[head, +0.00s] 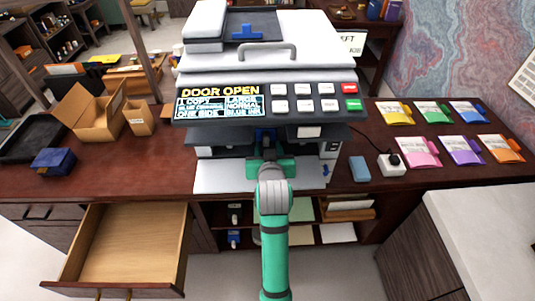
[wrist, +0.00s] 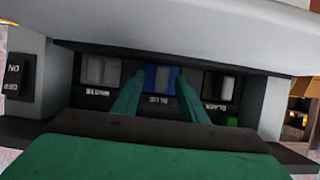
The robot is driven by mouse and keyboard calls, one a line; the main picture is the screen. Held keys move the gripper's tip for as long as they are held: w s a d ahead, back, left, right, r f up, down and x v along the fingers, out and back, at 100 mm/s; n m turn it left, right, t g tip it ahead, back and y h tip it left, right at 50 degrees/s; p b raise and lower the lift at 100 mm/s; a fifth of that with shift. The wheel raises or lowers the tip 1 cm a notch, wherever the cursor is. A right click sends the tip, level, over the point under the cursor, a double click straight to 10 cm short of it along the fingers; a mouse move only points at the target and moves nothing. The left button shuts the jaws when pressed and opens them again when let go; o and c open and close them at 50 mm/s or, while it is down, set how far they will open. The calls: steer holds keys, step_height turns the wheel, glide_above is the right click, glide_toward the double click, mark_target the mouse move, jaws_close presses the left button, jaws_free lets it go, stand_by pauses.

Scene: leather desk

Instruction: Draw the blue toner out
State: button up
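The copier (head: 262,60) stands on the desk with its front door folded down, and its screen reads "DOOR OPEN". The blue toner (wrist: 161,79) sits in the middle slot, labelled BLUE, in the wrist view.
The lowered door (head: 222,177) lies under my gripper. An open drawer (head: 130,245) juts out at the left. A dark blue box (head: 53,161), cardboard boxes (head: 92,112) and a black tray (head: 33,137) are on the desk's left. Several coloured packets (head: 418,152) lie at right.

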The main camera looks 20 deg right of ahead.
steer(key=shift+a+x, duration=0.2)
steer(key=shift+x, duration=1.2)
steer(key=shift+w, duration=0.1)
jaws_close()
